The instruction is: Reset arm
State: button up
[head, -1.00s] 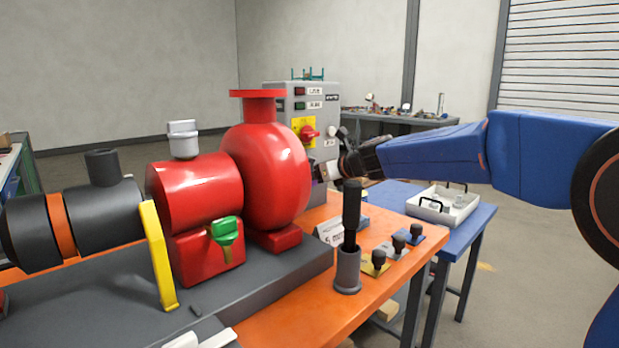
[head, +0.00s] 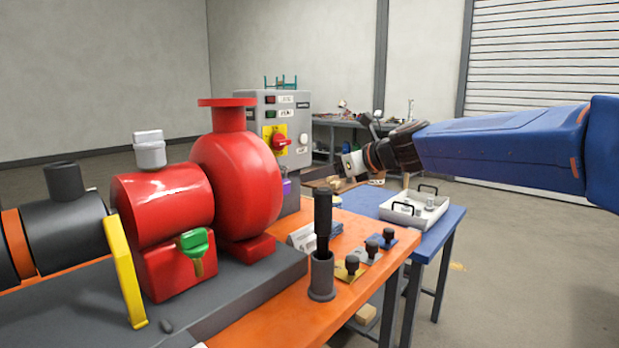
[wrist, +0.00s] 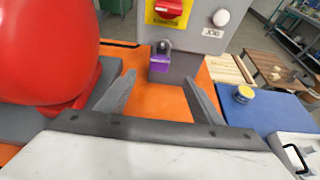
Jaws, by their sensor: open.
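My gripper (head: 342,177) is in the air at the middle right of the head view, beyond the black-handled tool, with my blue arm reaching in from the right. In the wrist view my gripper (wrist: 158,92) shows two grey fingers spread apart with nothing between them. Below and beyond the fingers is the orange bench top (wrist: 150,112). A purple padlock-like piece (wrist: 160,62) hangs on the grey control box, ahead of the fingers and apart from them.
The red pump (head: 236,180) stands left of my gripper. The control box (head: 300,108) with a red switch (head: 279,142) stands behind. A black handle sits in a grey holder (head: 321,275) near the bench edge. A white tray (head: 412,216) lies on the blue table (head: 445,222).

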jog(key=s+d+f+n+g+h, duration=0.1)
jog(key=s+d+f+n+h, duration=0.2)
jog(key=s+d+f+n, duration=0.5)
jog(key=s+d+f+n+g+h, duration=0.1)
jog(key=s+d+f+n+h, duration=0.3)
jog(key=s+d+f+n, duration=0.4)
jog(key=s+d+f+n+g+h, duration=0.1)
jog(key=s+d+f+n+h, duration=0.3)
jog(key=s+d+f+n, duration=0.5)
jog(key=s+d+f, duration=0.2)
jog(key=s+d, duration=0.5)
jog(key=s, duration=0.6)
jog(key=shift+f, duration=0.4)
jog(key=shift+d, duration=0.1)
